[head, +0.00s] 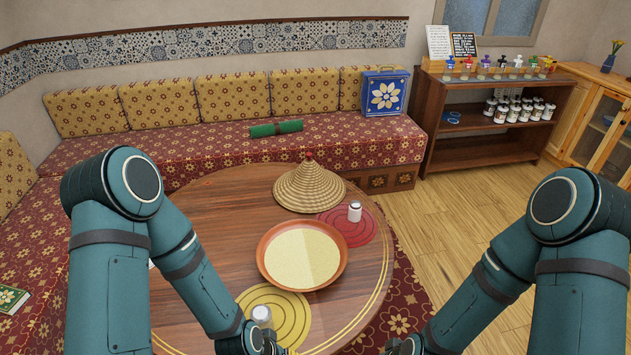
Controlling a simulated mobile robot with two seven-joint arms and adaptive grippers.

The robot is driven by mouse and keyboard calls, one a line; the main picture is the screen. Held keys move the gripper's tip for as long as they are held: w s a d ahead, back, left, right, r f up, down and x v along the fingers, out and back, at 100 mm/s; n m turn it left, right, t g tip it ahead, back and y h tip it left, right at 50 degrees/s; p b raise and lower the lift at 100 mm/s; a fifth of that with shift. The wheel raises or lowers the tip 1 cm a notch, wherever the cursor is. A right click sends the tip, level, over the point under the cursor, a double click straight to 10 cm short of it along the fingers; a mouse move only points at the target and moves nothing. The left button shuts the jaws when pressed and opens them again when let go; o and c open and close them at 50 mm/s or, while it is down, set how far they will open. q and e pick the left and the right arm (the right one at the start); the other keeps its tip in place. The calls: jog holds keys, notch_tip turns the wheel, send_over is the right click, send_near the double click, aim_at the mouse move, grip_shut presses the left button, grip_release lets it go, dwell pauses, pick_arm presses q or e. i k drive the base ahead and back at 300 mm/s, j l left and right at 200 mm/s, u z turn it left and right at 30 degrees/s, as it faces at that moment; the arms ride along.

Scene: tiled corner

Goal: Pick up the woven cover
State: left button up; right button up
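The woven cover (309,188) is a cone of tan straw with a small dark red tip. It stands upright on the far part of the round wooden table (215,215), behind a terracotta dish. My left gripper (273,345) is at the bottom edge of the head view, near the yellow mat and well short of the cover. My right gripper (400,347) is at the bottom edge too, right of the table. Both are mostly cut off by the frame, so their fingers cannot be made out. Neither is near the cover.
The terracotta dish (266,262) with pale contents lies in the middle of the table. A white shaker (355,211) stands on a red mat (346,236), close to the cover's right. A glass-like object (261,315) stands on the yellow mat (290,308). A patterned bench (225,153) lies behind the table.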

aim_at(309, 187)
jog(key=i+l, duration=0.15)
jog(key=l, duration=0.2)
jog(key=i+l+u, duration=0.1)
jog(key=l, duration=0.3)
jog(key=i+l, duration=0.2)
jog(key=l, duration=0.2)
jog(key=i+l+u, duration=0.1)
jog(key=l, duration=0.25)
jog(key=i+l, duration=0.2)
jog(key=l, duration=0.2)
jog(key=i+l+u, duration=0.1)
jog(key=i+l, duration=0.25)
jog(key=i+l+u, duration=0.15)
jog(key=i+l, duration=0.2)
jog(key=l, duration=0.2)
